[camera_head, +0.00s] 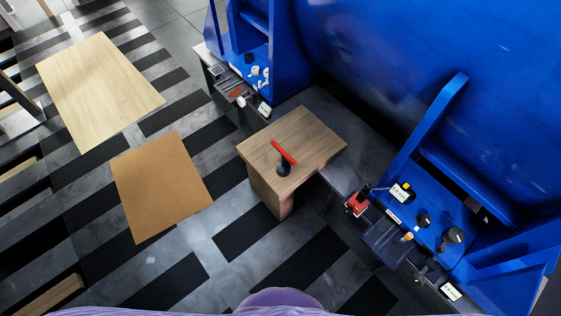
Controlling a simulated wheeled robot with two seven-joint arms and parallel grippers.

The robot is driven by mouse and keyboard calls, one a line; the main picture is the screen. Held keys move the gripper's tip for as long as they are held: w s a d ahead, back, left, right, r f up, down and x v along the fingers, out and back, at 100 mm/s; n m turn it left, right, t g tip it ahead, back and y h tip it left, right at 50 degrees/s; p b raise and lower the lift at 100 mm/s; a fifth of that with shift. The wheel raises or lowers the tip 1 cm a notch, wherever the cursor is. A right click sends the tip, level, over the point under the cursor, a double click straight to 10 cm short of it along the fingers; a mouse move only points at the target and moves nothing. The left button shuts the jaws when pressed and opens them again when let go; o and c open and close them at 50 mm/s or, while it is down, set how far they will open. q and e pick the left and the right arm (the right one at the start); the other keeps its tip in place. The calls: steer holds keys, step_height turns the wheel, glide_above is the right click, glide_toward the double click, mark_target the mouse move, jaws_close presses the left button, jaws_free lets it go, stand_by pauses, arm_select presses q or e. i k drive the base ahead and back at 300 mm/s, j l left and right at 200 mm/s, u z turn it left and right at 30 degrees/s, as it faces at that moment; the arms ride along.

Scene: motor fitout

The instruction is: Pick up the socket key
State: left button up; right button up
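A tool with a red bar handle (284,152) and a dark lower part is on top of a small wooden block-like stand (315,140) near the middle of the view. It looks like the socket key, but it is small and its exact shape is hard to tell. The dark part shows just below the red bar. Neither of my grippers is in view, and nothing is seen touching the tool.
A large blue machine (370,55) with brackets fills the right side. A red part (356,204) and several small fittings are at its lower bracket. A brown board (160,187) and a pale wooden board (98,90) are at the left. Striped floor shows between them.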

mark_target(283, 167)
steer(key=i+l+u, duration=0.1)
steer(key=i+l, duration=0.25)
steer(key=i+l+u, duration=0.1)
steer(key=i+l, duration=0.2)
steer(key=l, duration=0.2)
